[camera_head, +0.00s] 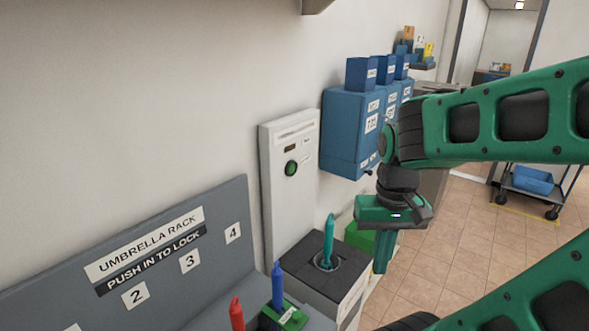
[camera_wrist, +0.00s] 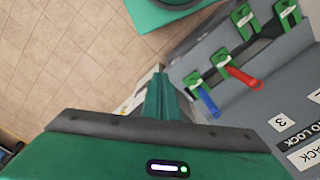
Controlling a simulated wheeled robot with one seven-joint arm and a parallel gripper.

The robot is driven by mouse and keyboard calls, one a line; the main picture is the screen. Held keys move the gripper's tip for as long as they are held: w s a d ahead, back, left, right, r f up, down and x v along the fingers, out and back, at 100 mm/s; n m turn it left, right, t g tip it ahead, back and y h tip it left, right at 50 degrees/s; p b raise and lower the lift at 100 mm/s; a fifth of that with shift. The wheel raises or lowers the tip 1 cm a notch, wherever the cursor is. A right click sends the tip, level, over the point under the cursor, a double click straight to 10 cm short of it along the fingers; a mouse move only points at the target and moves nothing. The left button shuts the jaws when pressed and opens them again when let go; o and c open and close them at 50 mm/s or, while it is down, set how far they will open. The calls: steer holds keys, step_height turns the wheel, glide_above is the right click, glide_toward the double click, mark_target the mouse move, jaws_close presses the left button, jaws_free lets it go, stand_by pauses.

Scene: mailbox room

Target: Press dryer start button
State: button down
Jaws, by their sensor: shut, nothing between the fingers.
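The dryer has a tall white back panel (camera_head: 273,195) on the wall, with a small dark display (camera_head: 292,148) and a round green button (camera_head: 291,168) below it. At its foot is a box with a dark top (camera_head: 300,270), and a teal umbrella (camera_head: 328,242) stands upright in the round opening there. My gripper (camera_head: 380,266) is shut and empty, pointing down to the right of the dryer, apart from the button. It also shows in the wrist view (camera_wrist: 160,85), where the button is not visible.
A grey umbrella rack (camera_head: 215,270) with numbered slots stands left of the dryer. It holds a red umbrella (camera_head: 237,312) and a blue umbrella (camera_head: 277,285). Blue mailboxes (camera_head: 350,130) hang right of the panel. Tiled floor (camera_head: 470,230) is open at right, with a cart (camera_head: 535,185) behind.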

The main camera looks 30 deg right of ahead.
mark_target(291, 169)
steer(key=w+d+r+m+t+h, duration=0.1)
steer(key=w+d+r+m+t, duration=0.1)
steer(key=w, duration=1)
steer(key=w+d+r+m+t+h, duration=0.1)
steer(key=w+d+r+m+t, duration=0.1)
steer(key=w, duration=0.9)
steer(key=w+d+r+m+t, duration=0.2)
steer(key=w+d+r+t, duration=0.1)
steer(key=w, duration=0.9)
steer(key=shift+w+d+r+m+h, duration=0.15)
steer(key=shift+w+r+m+h, duration=0.15)
steer(key=shift+h, duration=0.1)
steer(key=w+f, duration=0.8)
steer(key=w, duration=0.1)
steer(key=shift+w+d, duration=0.25)
steer(key=shift+d, duration=0.1)
